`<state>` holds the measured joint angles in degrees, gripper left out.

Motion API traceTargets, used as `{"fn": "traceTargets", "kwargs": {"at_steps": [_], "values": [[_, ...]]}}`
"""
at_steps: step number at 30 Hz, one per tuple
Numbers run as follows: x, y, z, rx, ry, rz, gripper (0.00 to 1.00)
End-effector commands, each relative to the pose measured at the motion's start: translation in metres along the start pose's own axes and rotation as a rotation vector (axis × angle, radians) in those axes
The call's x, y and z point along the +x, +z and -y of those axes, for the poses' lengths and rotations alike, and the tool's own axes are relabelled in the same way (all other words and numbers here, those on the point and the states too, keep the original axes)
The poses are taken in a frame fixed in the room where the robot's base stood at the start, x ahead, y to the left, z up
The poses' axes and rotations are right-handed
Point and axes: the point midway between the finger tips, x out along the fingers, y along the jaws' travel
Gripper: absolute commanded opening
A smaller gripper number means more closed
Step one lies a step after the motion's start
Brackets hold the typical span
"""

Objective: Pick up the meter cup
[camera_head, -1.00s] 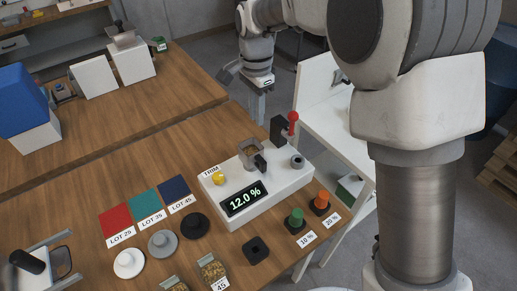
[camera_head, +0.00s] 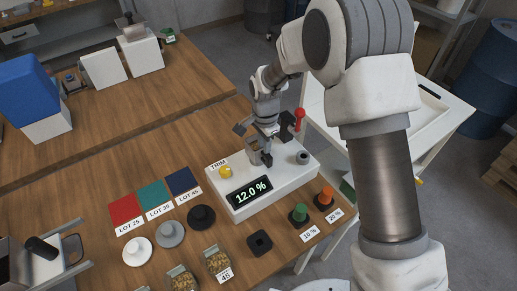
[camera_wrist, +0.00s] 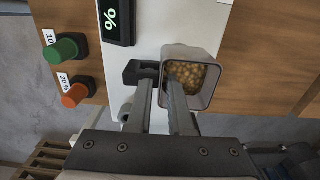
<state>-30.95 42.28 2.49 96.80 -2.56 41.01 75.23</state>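The meter cup (camera_wrist: 212,60) is a grey, square, open-topped cup holding pale grain, with a black handle block (camera_wrist: 133,72) on its left side in the wrist view. It sits on the white meter (camera_head: 228,199), whose display reads 12.0 %. In the head view the cup (camera_head: 254,157) is partly hidden by my gripper. My gripper (camera_wrist: 160,82) is over the cup from above with its two fingers apart. In the wrist view one fingertip overlaps the handle and the other overlaps the cup's near-left part. I cannot tell whether they touch it.
A red-knobbed lever (camera_head: 300,115) stands close behind the cup. A yellow TRIM knob (camera_head: 226,171) and a grey round knob (camera_head: 303,157) are on the meter. Green (camera_head: 300,212) and orange (camera_head: 326,195) knobs stand at right. Grain jars (camera_head: 218,261) are in front.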

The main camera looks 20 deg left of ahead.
Motion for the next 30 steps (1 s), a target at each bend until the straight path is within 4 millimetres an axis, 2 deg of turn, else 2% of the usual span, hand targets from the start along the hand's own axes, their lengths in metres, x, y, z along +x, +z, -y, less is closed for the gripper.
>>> {"fn": "traceTargets", "kwargs": {"at_steps": [3, 9, 10, 13, 30], "values": [[0.0081, 0.0002, -0.0002, 0.000, 0.001, 0.001, 0.19], [0.0089, 0.0000, 0.0001, 0.000, -0.001, 0.000, 0.19], [0.0089, 0.0001, 0.0001, 0.000, -0.001, 0.000, 0.17], [0.0088, 0.0000, 0.0001, 0.000, -0.001, 0.000, 0.00], [0.0082, 0.0000, 0.0004, 0.000, -0.001, 0.000, 0.00]]}}
